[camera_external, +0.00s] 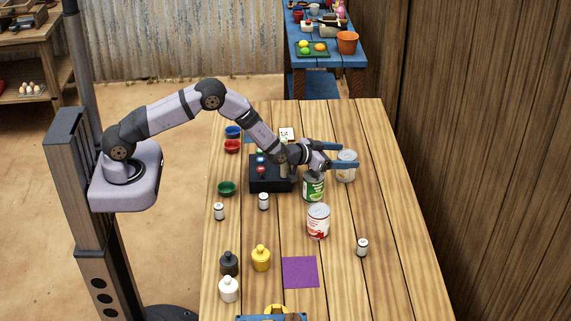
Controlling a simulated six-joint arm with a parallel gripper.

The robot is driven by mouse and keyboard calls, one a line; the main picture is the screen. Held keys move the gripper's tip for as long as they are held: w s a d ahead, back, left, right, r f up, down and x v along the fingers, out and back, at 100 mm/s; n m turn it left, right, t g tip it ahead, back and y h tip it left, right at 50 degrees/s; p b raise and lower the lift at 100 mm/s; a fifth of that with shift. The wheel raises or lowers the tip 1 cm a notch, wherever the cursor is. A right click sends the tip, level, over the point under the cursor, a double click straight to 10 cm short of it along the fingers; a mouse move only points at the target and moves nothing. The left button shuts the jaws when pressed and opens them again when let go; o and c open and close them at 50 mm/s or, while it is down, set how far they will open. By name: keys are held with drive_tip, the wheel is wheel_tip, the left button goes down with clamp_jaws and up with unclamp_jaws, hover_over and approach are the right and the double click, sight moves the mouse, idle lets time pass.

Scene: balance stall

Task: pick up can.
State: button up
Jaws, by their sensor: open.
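Three cans stand upright on the wooden table. A pale can (347,171) is the farthest right. A can with a green label (314,189) stands just below my gripper's wrist in the picture. A white and red can (318,222) stands nearer the camera. My gripper (346,155) is open and points right, with its blue fingers at the pale can. One finger shows behind that can's top and the other crosses in front of it. Whether either finger touches it I cannot tell. The arm partly hides the green can's top.
A black box (268,176) with coloured knobs stands left of the green can. Small white weights (264,201), a yellow bottle (261,259), a dark bottle (229,263) and a purple square (300,272) lie toward the front. The table's right side (390,190) is clear.

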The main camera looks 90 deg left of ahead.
drive_tip(key=c, duration=1.8)
drive_tip(key=shift+r, duration=0.1)
drive_tip(key=shift+r, duration=0.15)
wheel_tip(320, 180, up, 10)
drive_tip(key=shift+f+b, duration=0.15)
drive_tip(key=shift+b, duration=1.1)
